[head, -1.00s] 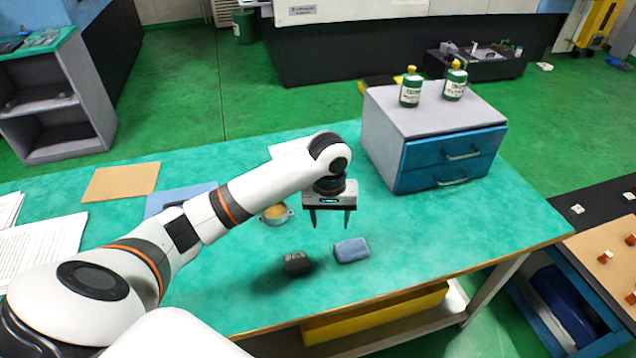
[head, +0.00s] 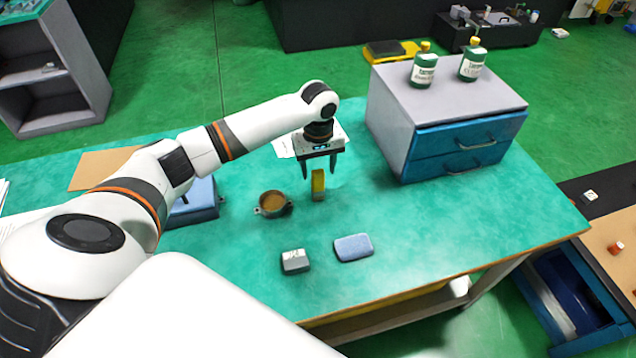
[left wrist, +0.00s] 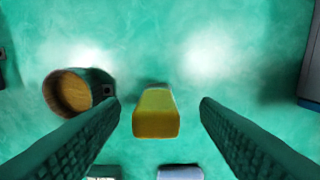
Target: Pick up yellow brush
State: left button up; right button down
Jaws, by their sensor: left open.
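The yellow brush (head: 318,182) stands on the green table, a small upright block with a yellow upper part and a greyish lower part. My left gripper (head: 319,172) is open and points down just above and behind it in the head view. In the left wrist view the brush (left wrist: 156,112) shows between the two open fingers (left wrist: 160,112), and neither finger appears to touch it. My right gripper does not show.
A small round pot (head: 272,204) stands close left of the brush. A grey block (head: 295,261) and a blue sponge (head: 353,247) lie nearer the front edge. A drawer cabinet (head: 415,105) with two green bottles stands right. A blue case (head: 200,205) lies left.

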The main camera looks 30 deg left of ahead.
aim_at(318, 180)
pick_arm(q)
jog(key=f, duration=0.3)
jog(key=shift+s+d+f, duration=0.15)
jog(key=shift+s+f, duration=0.15)
jog(key=shift+s, duration=0.1)
jog(key=shift+w+f, duration=0.1)
jog(key=shift+f, duration=0.2)
jog(key=c, duration=1.1)
jog(key=shift+o, duration=0.2)
jog(key=shift+r, duration=0.1)
notch_tip(318, 180, up, 10)
jog(key=shift+f, duration=0.1)
